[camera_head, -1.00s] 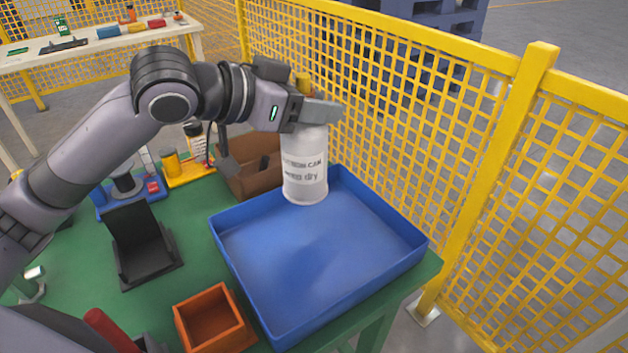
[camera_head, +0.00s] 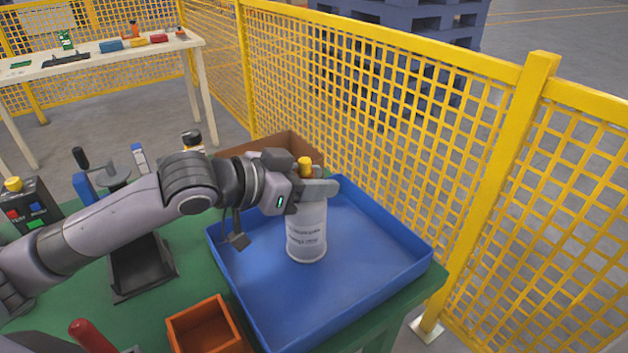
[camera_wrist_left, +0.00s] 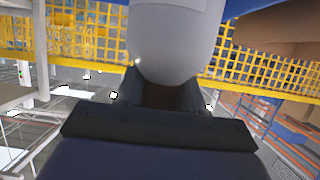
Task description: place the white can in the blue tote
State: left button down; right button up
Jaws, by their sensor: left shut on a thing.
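The white can (camera_head: 307,240) is upright inside the blue tote's outline in the head view, with dark print on its side. My left gripper (camera_head: 318,190) is shut on its upper part. The can's base appears at or just above the tote floor; I cannot tell whether it touches. In the left wrist view the can (camera_wrist_left: 178,40) fills the space between the fingers (camera_wrist_left: 165,95). The blue tote (camera_head: 375,270) is wide and shallow, and otherwise empty where I can see. My right gripper is not in view.
An orange bin (camera_head: 205,328) stands left of the tote's near corner. A brown box (camera_head: 290,145) is behind the tote. A black stand (camera_head: 140,262) is under my left arm. A yellow mesh fence (camera_head: 470,200) runs close along the right side.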

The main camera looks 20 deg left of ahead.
pick_arm(q)
jog(key=c, duration=0.7)
grip_release()
jog(key=shift+f, duration=0.1)
jog(key=v, duration=1.2)
jog(key=shift+d, duration=0.1)
